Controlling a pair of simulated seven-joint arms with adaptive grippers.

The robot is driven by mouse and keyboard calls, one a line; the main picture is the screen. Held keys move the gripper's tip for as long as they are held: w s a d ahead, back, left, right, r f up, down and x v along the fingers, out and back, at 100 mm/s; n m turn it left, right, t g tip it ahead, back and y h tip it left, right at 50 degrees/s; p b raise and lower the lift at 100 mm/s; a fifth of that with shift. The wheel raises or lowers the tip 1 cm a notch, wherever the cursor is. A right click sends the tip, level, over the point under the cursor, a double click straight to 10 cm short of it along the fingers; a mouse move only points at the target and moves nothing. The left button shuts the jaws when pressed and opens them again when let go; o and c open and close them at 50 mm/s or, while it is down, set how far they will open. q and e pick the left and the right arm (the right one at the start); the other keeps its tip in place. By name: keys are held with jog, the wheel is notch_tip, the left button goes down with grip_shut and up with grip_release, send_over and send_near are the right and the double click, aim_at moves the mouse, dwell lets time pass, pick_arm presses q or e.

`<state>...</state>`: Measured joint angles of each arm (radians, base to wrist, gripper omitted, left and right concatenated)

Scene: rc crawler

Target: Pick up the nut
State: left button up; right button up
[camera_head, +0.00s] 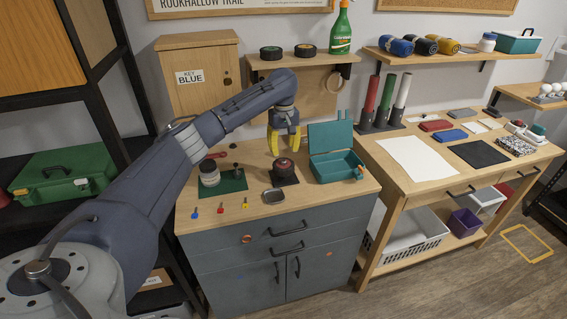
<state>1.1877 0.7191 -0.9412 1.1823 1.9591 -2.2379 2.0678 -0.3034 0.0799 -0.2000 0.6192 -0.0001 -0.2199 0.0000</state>
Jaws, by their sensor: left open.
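I cannot make out the nut for certain; it is too small or hidden. A dark wheel-like part (284,169) with a reddish top stands on a black plate on the grey cabinet's wooden top. A small metal dish (273,196) lies in front of it. My left gripper (284,151) points down with its yellow fingers apart, just above and behind the wheel-like part. Nothing shows between the fingers. My right gripper is not in view.
An open teal box (335,164) stands right of the wheel-like part. A white-lidded jar (209,174) stands left on a green mat (234,184). Blue (195,213), red (220,209) and yellow (245,204) keys lie at the front. A wooden workbench (405,185) stands right.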

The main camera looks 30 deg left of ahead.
aim_at(283, 160)
pick_arm(q)
jog(key=shift+f, duration=2.8)
grip_shut()
